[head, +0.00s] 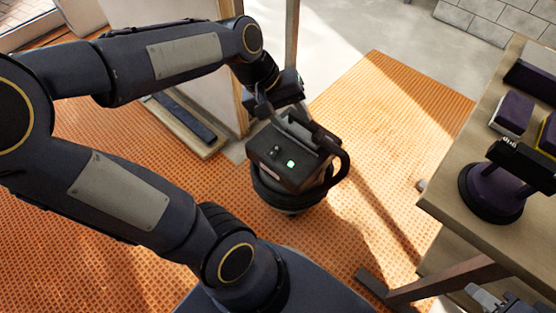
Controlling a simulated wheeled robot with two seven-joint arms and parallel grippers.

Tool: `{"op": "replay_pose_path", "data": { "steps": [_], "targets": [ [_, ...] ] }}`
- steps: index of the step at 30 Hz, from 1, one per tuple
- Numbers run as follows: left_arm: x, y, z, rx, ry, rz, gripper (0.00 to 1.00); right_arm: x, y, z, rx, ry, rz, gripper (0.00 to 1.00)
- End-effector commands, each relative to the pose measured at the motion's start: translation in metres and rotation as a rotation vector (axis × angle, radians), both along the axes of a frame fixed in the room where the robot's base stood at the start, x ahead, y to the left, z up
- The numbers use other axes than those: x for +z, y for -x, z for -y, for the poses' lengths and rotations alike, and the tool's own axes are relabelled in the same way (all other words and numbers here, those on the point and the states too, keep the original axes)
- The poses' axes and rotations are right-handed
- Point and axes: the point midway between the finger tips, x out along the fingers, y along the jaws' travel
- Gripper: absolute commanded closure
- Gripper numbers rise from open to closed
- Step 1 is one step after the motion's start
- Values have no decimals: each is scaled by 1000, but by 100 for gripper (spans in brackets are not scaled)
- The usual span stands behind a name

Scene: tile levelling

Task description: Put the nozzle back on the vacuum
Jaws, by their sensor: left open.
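The vacuum (281,163) is a dark boxy unit with a small green light on a round black base, standing on the orange floor at the centre. A black hose (343,165) curves down its right side. My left gripper (280,112) is open at the back upper edge of the vacuum; whether it touches it is unclear. I cannot make out the nozzle for certain; the area around the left fingers is dark and partly covered by the gripper. My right gripper (485,298) shows only in part at the bottom right corner, and its jaws are unclear.
A wooden table (447,172) at the right holds a round purple-black tool (490,195) and several dark purple blocks. A board with a dark bar (184,117) lies behind the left arm, by a wooden post.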

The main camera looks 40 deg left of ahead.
Motion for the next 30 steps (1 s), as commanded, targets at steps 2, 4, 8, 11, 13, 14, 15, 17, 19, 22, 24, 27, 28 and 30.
{"op": "replay_pose_path", "data": {
  "steps": [2,4,8,11,13,14,15,17,19,22,24,27,28,30],
  "targets": [
    [6,37,15,-125,-36,113,58,0,0,0,0,0,0,64],
    [5,62,26,-226,-82,193,58,0,0,0,0,0,0,64],
    [-4,93,41,-360,-165,295,58,0,0,0,0,0,0,64],
    [-9,105,46,-416,-205,333,58,0,0,0,0,0,0,64],
    [-11,108,48,-435,-219,345,58,0,0,0,0,0,0,64],
    [-12,109,48,-439,-221,346,58,0,0,0,0,0,0,64],
    [-12,109,49,-441,-222,347,58,0,0,0,0,0,0,64],
    [-12,109,49,-442,-222,347,58,0,0,0,0,0,0,64],
    [-12,109,48,-441,-221,346,58,0,0,0,0,0,0,64],
    [-11,108,48,-440,-221,346,58,1,0,0,0,0,0,64],
    [-6,108,48,-439,-221,346,58,6,0,0,0,0,0,64],
    [11,108,48,-439,-220,346,58,22,0,0,0,0,0,64],
    [18,108,48,-439,-220,346,58,29,0,0,0,0,0,64],
    [39,108,48,-438,-220,346,58,50,0,0,0,0,0,64]
  ]
}}
